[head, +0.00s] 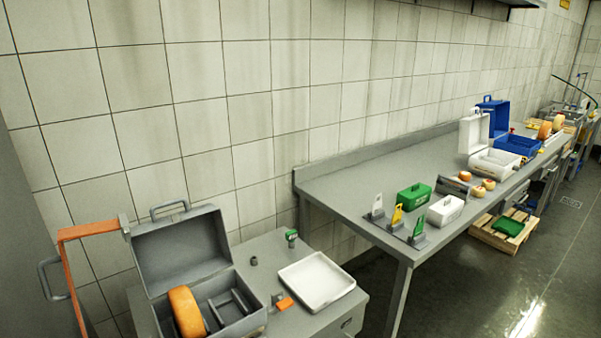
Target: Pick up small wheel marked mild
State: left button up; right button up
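Several small orange-topped cheese wheels stand on the long grey table. One small wheel (464,176) is by a dark sign. Two more, a front small wheel (479,192) and a small wheel behind it (488,184), stand close together to its right. No marking on them is readable at this size, so I cannot tell which is the mild one. A larger orange wheel (187,312) stands on edge in an open grey case (248,322) at the lower left. Neither of my grippers is in view.
The long table (345,190) also holds small upright signs (397,215), a green box (414,194), a white box (445,210), an open white case (496,162) and a blue case (518,145). A white tray (316,282) lies on the nearer bench. A pallet (503,232) is on the floor.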

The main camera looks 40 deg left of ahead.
aim_at(188, 318)
jog(key=u, duration=2)
jog(key=i+l+u, duration=0.1)
jog(key=l+u, duration=0.4)
jog(key=l, duration=0.65)
